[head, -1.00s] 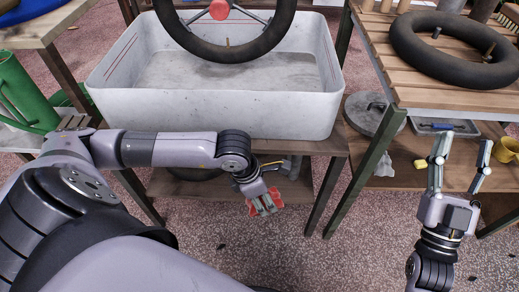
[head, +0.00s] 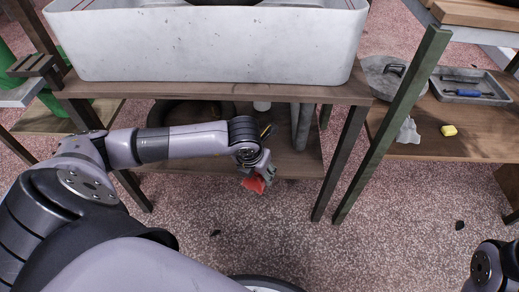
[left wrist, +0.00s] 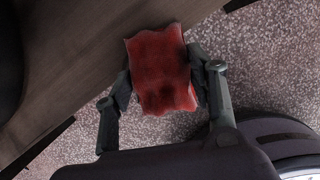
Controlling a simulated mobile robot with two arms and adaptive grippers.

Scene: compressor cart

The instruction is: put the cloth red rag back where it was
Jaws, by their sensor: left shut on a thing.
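The red cloth rag (head: 254,185) hangs in my left gripper (head: 262,172), in front of the low shelf under the white basin, near the shelf's front edge. In the left wrist view the rag (left wrist: 160,65) is squeezed between the two fingers of my left gripper (left wrist: 161,82). Its front part lies over the wooden shelf edge in that picture; I cannot tell whether it touches the wood. My right gripper is out of view; only a part of my right arm shows at the lower right.
The low wooden shelf (head: 220,160) holds a dark ring and upright grey pipes. The white basin (head: 205,45) stands on the board above. Table legs (head: 340,160) rise on the right. On the right shelf lie a tray (head: 470,87), a grey cloth (head: 408,131) and a yellow block (head: 449,130).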

